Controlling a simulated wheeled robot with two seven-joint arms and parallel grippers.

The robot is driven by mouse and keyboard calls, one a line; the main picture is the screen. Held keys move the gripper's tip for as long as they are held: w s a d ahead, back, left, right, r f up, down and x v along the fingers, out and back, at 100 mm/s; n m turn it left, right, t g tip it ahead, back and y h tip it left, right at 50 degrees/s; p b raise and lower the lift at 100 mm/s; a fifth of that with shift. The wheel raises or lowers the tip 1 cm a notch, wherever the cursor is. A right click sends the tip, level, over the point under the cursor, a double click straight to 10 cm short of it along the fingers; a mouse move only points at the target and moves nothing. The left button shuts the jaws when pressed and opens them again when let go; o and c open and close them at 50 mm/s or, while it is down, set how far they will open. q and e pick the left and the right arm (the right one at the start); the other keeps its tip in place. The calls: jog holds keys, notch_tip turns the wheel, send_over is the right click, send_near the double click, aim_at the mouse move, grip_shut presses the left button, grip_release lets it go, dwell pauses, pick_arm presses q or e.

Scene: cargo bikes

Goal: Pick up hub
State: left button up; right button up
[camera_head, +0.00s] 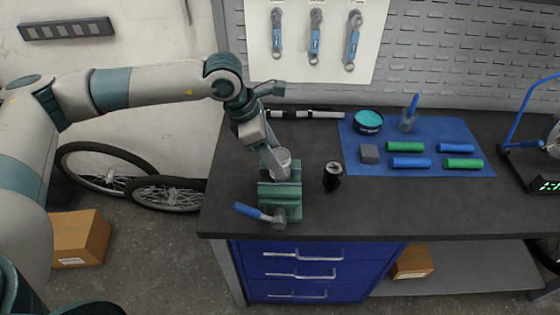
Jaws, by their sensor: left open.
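A small dark, round part (333,177) stands upright on the bench, right of the green vise (280,196). It looks like the hub, though it is small here. My left gripper (278,163) points down at the top of the vise, left of the dark part. It is open. A pale grey round piece (284,156) shows right at the fingers; I cannot tell whether it sits in the vise or belongs to my gripper. The lower fingertips are hard to make out. My right gripper is not in view.
A blue-handled tool (256,213) lies at the vise's front. A truing stand is at far right. The bench (440,205) is clear in front.

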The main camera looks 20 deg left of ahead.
pick_arm(q)
jog(key=p+x, duration=0.1)
jog(key=x, duration=0.1)
jog(key=shift+w+d+f, duration=0.15)
jog(key=shift+f, duration=0.4)
jog(key=shift+r, duration=0.1)
jog(key=c, duration=1.4)
jog(key=shift+o, duration=0.2)
jog(key=shift+w, duration=0.1)
